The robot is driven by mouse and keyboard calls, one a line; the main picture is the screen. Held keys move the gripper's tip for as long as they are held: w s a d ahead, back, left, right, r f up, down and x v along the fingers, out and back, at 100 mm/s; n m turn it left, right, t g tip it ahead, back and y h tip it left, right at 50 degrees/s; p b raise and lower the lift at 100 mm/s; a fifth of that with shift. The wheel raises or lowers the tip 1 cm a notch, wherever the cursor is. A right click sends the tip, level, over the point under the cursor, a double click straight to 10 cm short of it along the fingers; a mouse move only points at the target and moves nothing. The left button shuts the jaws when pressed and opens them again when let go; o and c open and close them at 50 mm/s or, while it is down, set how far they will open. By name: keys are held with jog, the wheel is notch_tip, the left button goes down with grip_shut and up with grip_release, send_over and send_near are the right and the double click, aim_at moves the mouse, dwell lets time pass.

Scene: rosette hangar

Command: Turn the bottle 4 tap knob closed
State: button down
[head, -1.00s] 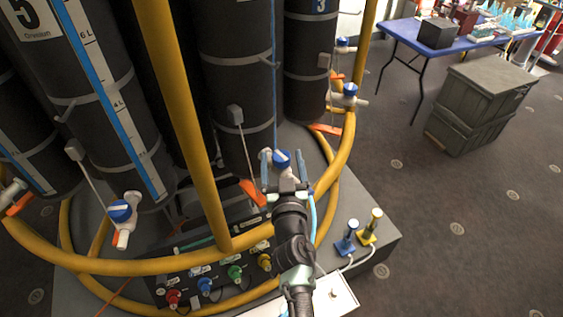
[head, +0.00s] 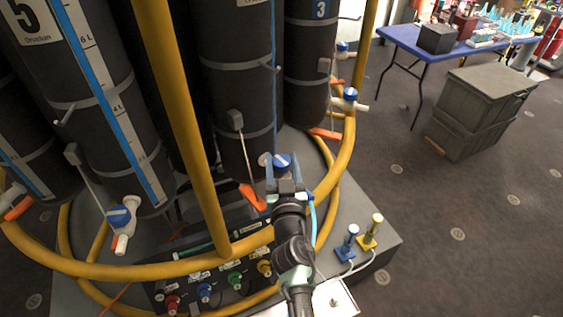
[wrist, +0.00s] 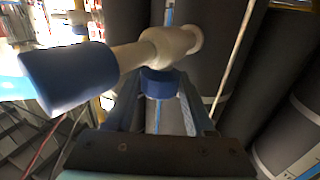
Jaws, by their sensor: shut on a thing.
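The bottle 4 tap has a blue knob (head: 281,160) low on the front of the middle black bottle (head: 238,75), whose number is cut off at the top. My gripper (head: 285,172) is at this knob, its fingers on either side. In the wrist view, the knob (wrist: 158,83) sits between the two fingertips (wrist: 158,95), under the white tap body (wrist: 168,44). A thick blue sleeve (wrist: 70,77) ends the white pipe at left. My gripper is shut on the knob. The knob's exact angle is hard to read.
A yellow ring rail (head: 325,190) and upright yellow post (head: 185,110) stand close to my arm. Neighbouring taps have blue knobs (head: 119,216) (head: 350,94). A panel with coloured knobs (head: 234,279) lies below. Blue and yellow posts (head: 372,228) stand at right.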

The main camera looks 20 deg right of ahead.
jog(key=shift+f+b, duration=0.1)
jog(key=shift+b, duration=0.3)
jog(key=h+b, duration=0.1)
jog(key=b, duration=0.1)
jog(key=m+h+b, duration=0.1)
jog(key=b, duration=0.2)
jog(key=shift+a+f+g+b, duration=0.15)
jog(key=shift+f+g+b, duration=0.15)
jog(key=shift+f+g, duration=0.1)
jog(key=m+g+h+b, duration=0.1)
jog(key=h+b, duration=0.1)
jog(key=b, duration=0.4)
jog(key=shift+w+m, duration=0.1)
jog(key=shift+m, duration=0.3)
jog(key=m+g+h+b, duration=0.1)
jog(key=h+b, duration=0.1)
jog(key=b, duration=0.2)
jog(key=m+g+h+b, duration=0.1)
jog(key=m+b, duration=0.1)
jog(key=b, duration=0.2)
jog(key=shift+r+g+h, duration=0.2)
jog(key=shift+g+h, duration=0.2)
jog(key=m+g+h+b, duration=0.1)
jog(key=b, duration=0.2)
jog(key=shift+r, duration=0.15)
jog(key=shift+r+m+g+h+b, duration=0.15)
jog(key=shift+m+g+h+b, duration=0.25)
jog(key=shift+g+b, duration=0.15)
jog(key=shift+c, duration=1.3)
grip_release()
